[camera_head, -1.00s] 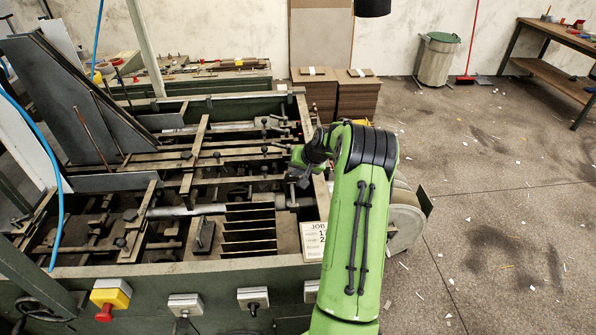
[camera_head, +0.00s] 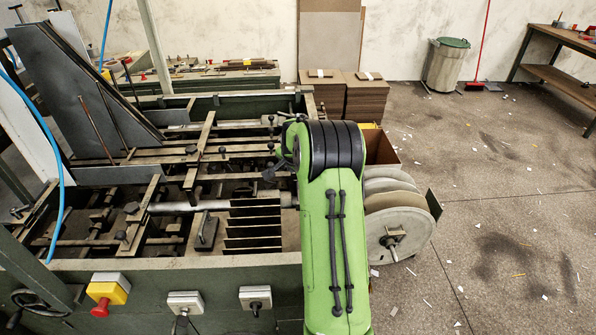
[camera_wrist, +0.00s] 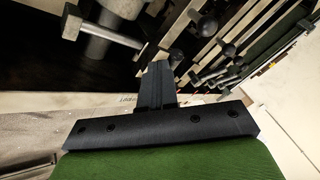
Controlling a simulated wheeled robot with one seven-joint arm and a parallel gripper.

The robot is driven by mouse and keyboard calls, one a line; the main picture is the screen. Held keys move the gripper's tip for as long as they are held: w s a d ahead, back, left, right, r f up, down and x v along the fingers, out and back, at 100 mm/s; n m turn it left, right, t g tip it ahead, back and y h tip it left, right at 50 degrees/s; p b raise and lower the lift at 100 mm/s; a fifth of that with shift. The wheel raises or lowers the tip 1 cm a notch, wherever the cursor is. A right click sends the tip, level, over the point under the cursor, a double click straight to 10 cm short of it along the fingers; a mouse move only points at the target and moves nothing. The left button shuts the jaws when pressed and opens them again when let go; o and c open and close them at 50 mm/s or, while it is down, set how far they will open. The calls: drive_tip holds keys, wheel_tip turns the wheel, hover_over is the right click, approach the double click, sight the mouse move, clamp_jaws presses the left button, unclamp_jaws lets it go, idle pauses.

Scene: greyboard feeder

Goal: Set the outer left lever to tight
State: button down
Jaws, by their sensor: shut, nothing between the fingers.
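The feeder frame (camera_head: 150,262) carries several small levers and clamps with dark knobs on its rails. I cannot tell which of them is the outer left lever. Round dark knobs (camera_wrist: 207,25) on rods are at the upper middle and right. My gripper (camera_wrist: 156,70) is shut and empty, with the fingers pointing toward these parts. In the head view my gripper (camera_head: 270,173) is small and dark over the feeder's right part, partly hidden by my arm.
A red stop button (camera_head: 100,308) and switch boxes (camera_head: 256,298) line the feeder's front. Large grey discs (camera_head: 400,225) stand on its right side. Board stacks (camera_head: 366,98) are behind it. The floor at the right is mostly clear, with paper scraps.

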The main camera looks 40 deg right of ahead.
drive_tip(key=w+m+g, duration=0.1)
drive_tip(key=m, duration=0.1)
drive_tip(key=w+m+g+h, duration=0.1)
drive_tip(key=m, duration=0.1)
drive_tip(key=w+a+m+h, duration=0.1)
drive_tip(key=m, duration=0.1)
drive_tip(key=shift+g, duration=0.4)
drive_tip(key=shift+w+d+m, duration=0.1)
drive_tip(key=shift+w+m, duration=0.2)
drive_tip(key=shift+w+p, duration=0.25)
drive_tip(key=shift+p, duration=0.05)
